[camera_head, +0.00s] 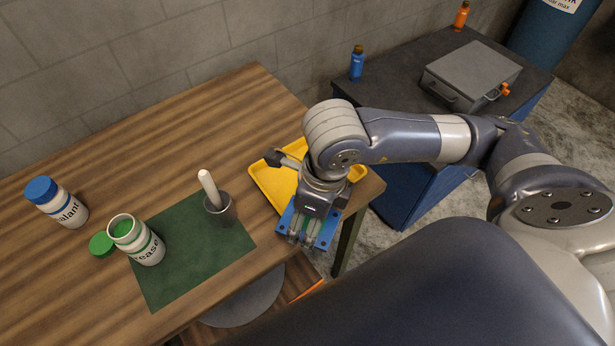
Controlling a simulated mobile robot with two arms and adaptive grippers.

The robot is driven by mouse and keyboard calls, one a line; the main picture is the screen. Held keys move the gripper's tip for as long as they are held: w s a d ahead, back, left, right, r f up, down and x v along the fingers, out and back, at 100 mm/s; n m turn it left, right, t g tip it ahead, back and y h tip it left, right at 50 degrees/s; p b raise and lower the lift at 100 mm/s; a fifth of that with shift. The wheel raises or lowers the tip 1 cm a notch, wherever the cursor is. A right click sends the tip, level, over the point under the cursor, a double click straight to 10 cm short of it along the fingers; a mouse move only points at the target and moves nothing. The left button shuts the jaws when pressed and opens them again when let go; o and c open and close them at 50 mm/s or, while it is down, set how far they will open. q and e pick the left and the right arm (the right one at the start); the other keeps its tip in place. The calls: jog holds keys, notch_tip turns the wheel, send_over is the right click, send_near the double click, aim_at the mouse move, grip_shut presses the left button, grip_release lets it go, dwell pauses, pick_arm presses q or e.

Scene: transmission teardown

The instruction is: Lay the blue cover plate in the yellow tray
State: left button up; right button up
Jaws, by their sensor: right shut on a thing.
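The blue cover plate (326,233) is at the front right edge of the wooden table, just in front of the yellow tray. My right gripper (303,233) points down and is shut on the blue plate; its fingers and wrist hide part of it. The yellow tray (262,180) lies on the right end of the table, partly hidden behind my right arm. A dark-headed tool (274,157) lies at the tray's left back side. I cannot tell whether the plate touches the tray. My left gripper is not in view.
A green mat (185,268) lies left of the tray, with a grey cup holding a white pestle-like stick (209,190). An open grease jar (140,243), its green lid and a sealant jar (60,205) stand further left. A dark cabinet carries a grey case (470,75) and bottles.

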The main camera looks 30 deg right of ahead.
jog(key=m, duration=0.1)
jog(key=f+m, duration=0.1)
jog(key=m, duration=0.3)
jog(key=shift+s+f+b, duration=0.15)
jog(key=shift+s+b, duration=0.2)
jog(key=shift+b, duration=0.05)
jog(key=shift+d+m+h, duration=0.1)
jog(key=shift+m+h, duration=0.2)
jog(key=shift+m, duration=0.3)
jog(key=w+d+p, duration=0.1)
jog(key=w+d, duration=0.1)
jog(key=w, duration=0.2)
jog(key=w+d+f+p, duration=0.1)
jog(key=w+d, duration=0.1)
jog(key=w, duration=0.3)
jog(key=w+d+p, duration=0.1)
jog(key=w+d, duration=0.1)
jog(key=w, duration=0.3)
jog(key=shift+w+d+f, duration=0.15)
jog(key=shift+d+f, duration=0.1)
jog(key=shift+d, duration=0.1)
jog(key=shift+f+p, duration=0.6)
jog(key=shift+f, duration=0.85)
jog(key=shift+w+f, duration=0.1)
jog(key=shift+f, duration=0.25)
jog(key=o, duration=1.6)
jog(key=shift+f, duration=0.2)
jog(key=o, duration=0.5)
